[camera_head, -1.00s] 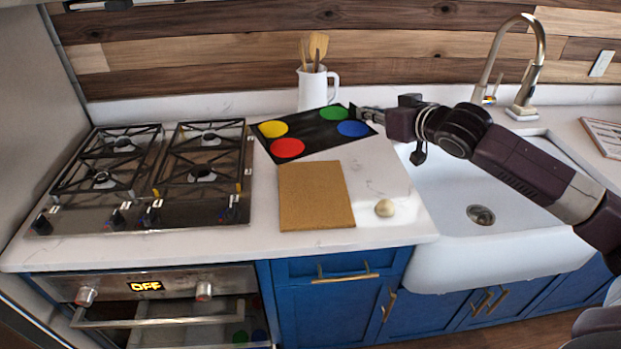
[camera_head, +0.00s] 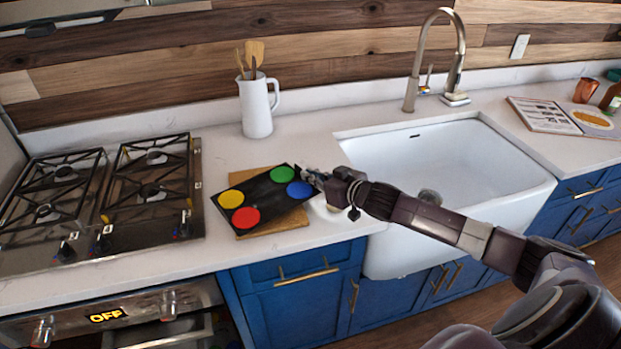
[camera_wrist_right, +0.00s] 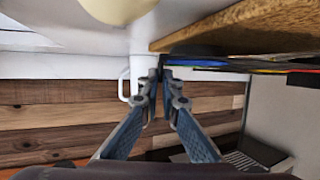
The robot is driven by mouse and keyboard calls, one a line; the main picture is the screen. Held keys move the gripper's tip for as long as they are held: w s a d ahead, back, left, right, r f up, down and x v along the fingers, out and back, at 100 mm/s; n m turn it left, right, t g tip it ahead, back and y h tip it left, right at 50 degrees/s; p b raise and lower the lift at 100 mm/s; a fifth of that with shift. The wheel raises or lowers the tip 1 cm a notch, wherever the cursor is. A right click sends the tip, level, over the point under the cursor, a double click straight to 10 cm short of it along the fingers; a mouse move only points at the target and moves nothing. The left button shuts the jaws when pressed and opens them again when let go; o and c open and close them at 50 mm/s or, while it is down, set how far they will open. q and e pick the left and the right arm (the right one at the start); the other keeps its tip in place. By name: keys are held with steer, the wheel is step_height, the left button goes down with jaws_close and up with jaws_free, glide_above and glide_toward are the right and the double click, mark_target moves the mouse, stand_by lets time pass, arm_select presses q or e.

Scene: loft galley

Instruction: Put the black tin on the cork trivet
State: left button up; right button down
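The black tin (camera_head: 262,199), a flat dark tray with yellow, green, blue and red discs, is over the cork trivet (camera_head: 290,221). It is turned at an angle to the trivet and hides most of it; trivet edges show behind and in front. My right gripper (camera_head: 312,178) is shut on the tin's right edge, by the blue disc. In the right wrist view, which is upside down, the fingers (camera_wrist_right: 163,82) pinch the tin's edge (camera_wrist_right: 215,65) close to the trivet (camera_wrist_right: 240,28). Whether tin and trivet touch is unclear. My left gripper is out of view.
A pale round item (camera_wrist_right: 118,8) lies on the counter by the trivet. A white jug with utensils (camera_head: 257,108) stands behind the tin. The gas hob (camera_head: 110,195) is left, the white sink (camera_head: 440,165) right. Counter between hob and trivet is narrow.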

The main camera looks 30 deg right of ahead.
steer(key=shift+f, duration=0.6)
steer(key=shift+f, duration=0.2)
steer(key=c, duration=2.2)
jaws_free()
steer(key=shift+o, duration=0.2)
steer(key=shift+s+r, duration=0.1)
steer(key=shift+r, duration=0.05)
steer(key=b+v, duration=0.1)
steer(key=v, duration=0.7)
steer(key=shift+s, duration=0.2)
steer(key=shift+v, duration=1.7)
